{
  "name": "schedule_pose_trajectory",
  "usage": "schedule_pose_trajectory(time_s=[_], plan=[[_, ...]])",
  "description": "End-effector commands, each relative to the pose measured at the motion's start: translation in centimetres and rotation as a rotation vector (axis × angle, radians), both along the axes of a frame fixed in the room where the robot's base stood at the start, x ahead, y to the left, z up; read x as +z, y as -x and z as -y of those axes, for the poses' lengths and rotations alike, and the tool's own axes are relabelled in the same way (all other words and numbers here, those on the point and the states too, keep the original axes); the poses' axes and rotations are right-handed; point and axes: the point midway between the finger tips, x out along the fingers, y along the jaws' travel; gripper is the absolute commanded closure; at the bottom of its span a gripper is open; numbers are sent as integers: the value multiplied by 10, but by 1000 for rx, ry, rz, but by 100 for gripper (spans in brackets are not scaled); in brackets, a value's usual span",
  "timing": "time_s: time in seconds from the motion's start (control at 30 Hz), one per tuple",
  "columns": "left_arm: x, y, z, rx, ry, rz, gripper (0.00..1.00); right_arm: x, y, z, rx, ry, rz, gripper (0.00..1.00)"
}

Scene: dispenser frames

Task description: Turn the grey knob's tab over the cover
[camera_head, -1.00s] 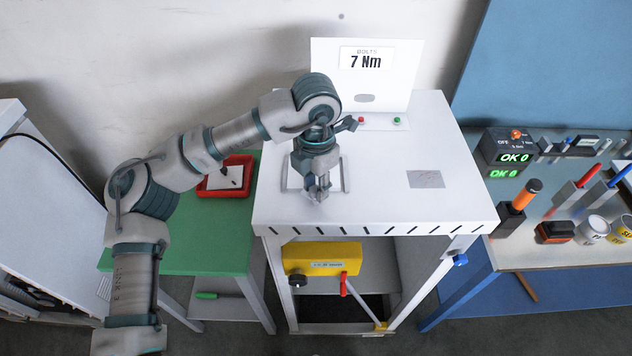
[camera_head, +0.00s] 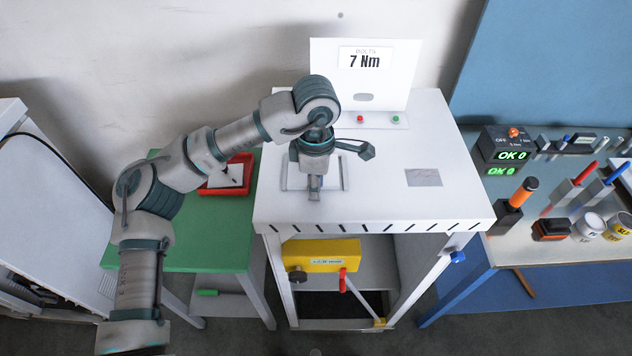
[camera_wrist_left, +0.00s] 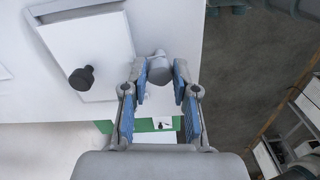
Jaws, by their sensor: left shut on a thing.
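My left gripper (camera_head: 315,186) points down at the top of the white bench, at the near side of a pale rectangular cover (camera_head: 330,176). In the left wrist view, its blue-padded fingers (camera_wrist_left: 163,88) are around the grey knob (camera_wrist_left: 160,68) and shut on it. The knob sits beside the cover (camera_wrist_left: 85,45), close to the bench edge. A black round knob (camera_wrist_left: 82,77) stands on the cover. My right gripper is not in view.
A white panel reading 7 Nm (camera_head: 365,75) stands at the back of the bench (camera_head: 440,130). A red tray (camera_head: 228,178) lies on the green table at left. A tool bench with drivers and cans (camera_head: 590,228) is at right. The bench's right half is mostly clear.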

Motion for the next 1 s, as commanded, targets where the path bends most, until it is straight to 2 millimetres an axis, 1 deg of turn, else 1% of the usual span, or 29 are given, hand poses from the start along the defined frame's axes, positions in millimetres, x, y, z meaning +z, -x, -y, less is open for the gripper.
schedule_pose_trajectory(time_s=[0.3, 0.83, 0.87, 0.9, 0.93, 0.97, 1.0], plan=[[0, -1, 0, -112, 0, 1, 100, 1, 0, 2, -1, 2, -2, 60], [0, -1, 0, -134, 0, 2, 100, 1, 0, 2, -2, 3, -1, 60], [0, -1, 0, -133, 0, 2, 67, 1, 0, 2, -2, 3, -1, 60], [0, -1, 0, -133, 0, 2, 57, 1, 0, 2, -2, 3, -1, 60], [0, -1, 0, -133, 0, 2, 50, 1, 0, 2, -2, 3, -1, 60], [0, -1, 0, -133, 0, 2, 47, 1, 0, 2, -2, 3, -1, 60], [0, -1, 0, -133, 0, 2, 47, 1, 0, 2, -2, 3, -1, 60]])
